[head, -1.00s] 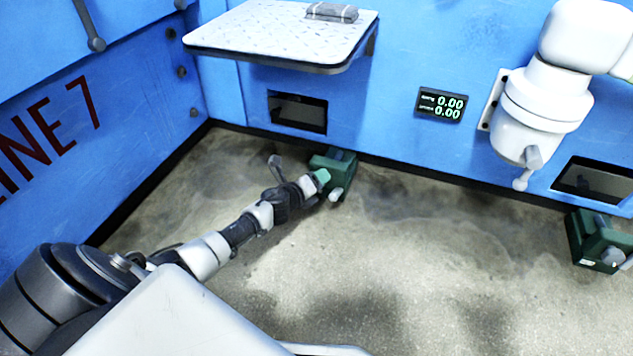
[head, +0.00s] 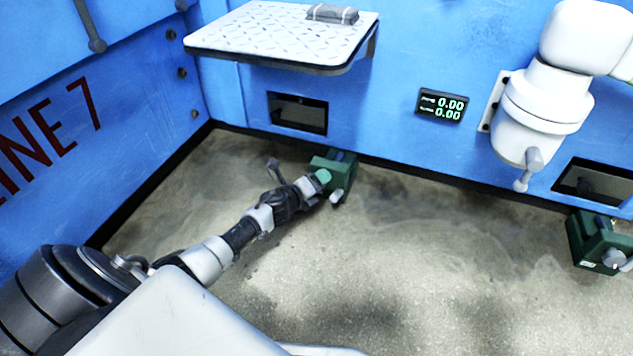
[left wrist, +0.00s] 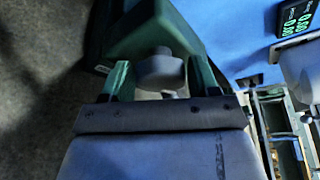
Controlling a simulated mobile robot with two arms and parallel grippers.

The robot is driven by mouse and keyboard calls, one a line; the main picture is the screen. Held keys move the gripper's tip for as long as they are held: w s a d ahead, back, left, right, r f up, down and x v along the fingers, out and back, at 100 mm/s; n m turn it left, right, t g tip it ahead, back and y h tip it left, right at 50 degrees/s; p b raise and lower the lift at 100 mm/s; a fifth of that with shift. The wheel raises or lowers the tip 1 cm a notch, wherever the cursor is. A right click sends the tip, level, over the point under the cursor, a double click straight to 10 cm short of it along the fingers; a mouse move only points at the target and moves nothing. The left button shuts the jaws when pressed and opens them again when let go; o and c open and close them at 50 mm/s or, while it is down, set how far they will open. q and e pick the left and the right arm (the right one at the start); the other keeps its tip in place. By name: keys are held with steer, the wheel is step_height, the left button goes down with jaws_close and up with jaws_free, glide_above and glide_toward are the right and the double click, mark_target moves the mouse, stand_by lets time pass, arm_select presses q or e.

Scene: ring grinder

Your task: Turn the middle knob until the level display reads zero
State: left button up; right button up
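A green box (head: 342,172) stands on the floor against the blue wall, below a dark slot. My left gripper (head: 328,186) reaches it from the left in the head view. In the left wrist view, a round grey knob (left wrist: 160,70) on the green box (left wrist: 150,30) sits between the two green fingers of my left gripper (left wrist: 158,78). The fingers lie close at its sides; whether they press on it is unclear. My right gripper is not in view.
Another green box with a grey knob (head: 598,243) stands at the right. A white jointed machine (head: 545,95) hangs from the wall with a grey lever below it. A white shelf (head: 265,38) juts out above the slot (head: 298,113). The floor in front is clear.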

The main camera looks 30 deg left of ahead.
arm_select(q)
steer(key=p+v, duration=0.5)
steer(key=v, duration=0.5)
steer(key=shift+s+p, duration=0.35)
steer(key=shift+p, duration=0.05)
steer(key=shift+r, duration=0.2)
